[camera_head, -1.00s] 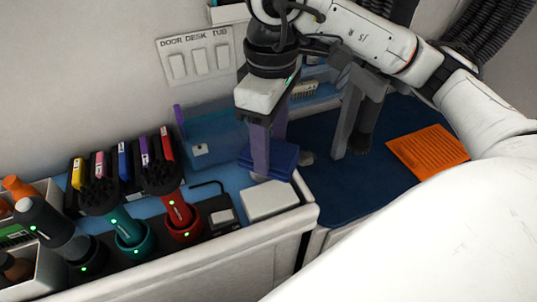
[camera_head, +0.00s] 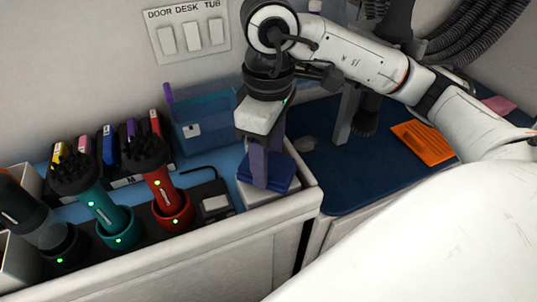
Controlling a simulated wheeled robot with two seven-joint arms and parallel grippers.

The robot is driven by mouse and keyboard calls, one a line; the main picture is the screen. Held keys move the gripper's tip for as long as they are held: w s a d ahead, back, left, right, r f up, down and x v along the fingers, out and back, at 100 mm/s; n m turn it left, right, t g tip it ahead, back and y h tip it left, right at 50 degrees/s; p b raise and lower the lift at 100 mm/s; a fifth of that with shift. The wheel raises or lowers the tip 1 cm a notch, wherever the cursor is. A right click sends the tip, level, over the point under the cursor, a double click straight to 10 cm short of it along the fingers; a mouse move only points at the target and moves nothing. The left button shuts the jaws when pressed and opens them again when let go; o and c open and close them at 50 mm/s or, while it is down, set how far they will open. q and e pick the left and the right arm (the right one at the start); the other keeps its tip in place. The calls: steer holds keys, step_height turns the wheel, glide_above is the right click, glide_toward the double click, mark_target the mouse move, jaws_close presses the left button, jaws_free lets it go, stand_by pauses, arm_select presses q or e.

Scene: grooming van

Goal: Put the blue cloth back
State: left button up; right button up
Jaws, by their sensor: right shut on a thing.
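The blue cloth (camera_head: 283,177) is a small dark blue folded piece at the lower ends of my right gripper's fingers. My right gripper (camera_head: 266,172) points down with purple fingers and is shut on the cloth. The cloth is over a white square pad (camera_head: 252,197) on the counter's right end, covering much of it. I cannot tell whether the cloth touches the pad. My left gripper is not in view.
Teal (camera_head: 104,205) and red (camera_head: 163,185) clippers stand in holders left of the gripper. A translucent blue bin (camera_head: 205,125) is behind them. An orange slotted piece (camera_head: 423,143) lies on the dark blue mat (camera_head: 350,180) at right.

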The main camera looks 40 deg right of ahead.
steer(key=shift+f+b, duration=0.4)
steer(key=o, duration=1)
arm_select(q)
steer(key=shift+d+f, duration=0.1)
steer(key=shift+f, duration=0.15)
arm_select(e)
steer(key=shift+r, duration=0.1)
steer(key=shift+r+p, duration=0.6)
steer(key=shift+p, duration=0.3)
arm_select(q)
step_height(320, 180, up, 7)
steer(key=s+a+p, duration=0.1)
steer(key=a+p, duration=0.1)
steer(key=p, duration=0.6)
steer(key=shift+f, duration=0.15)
arm_select(e)
step_height(320, 180, up, 12)
steer(key=shift+f, duration=0.25)
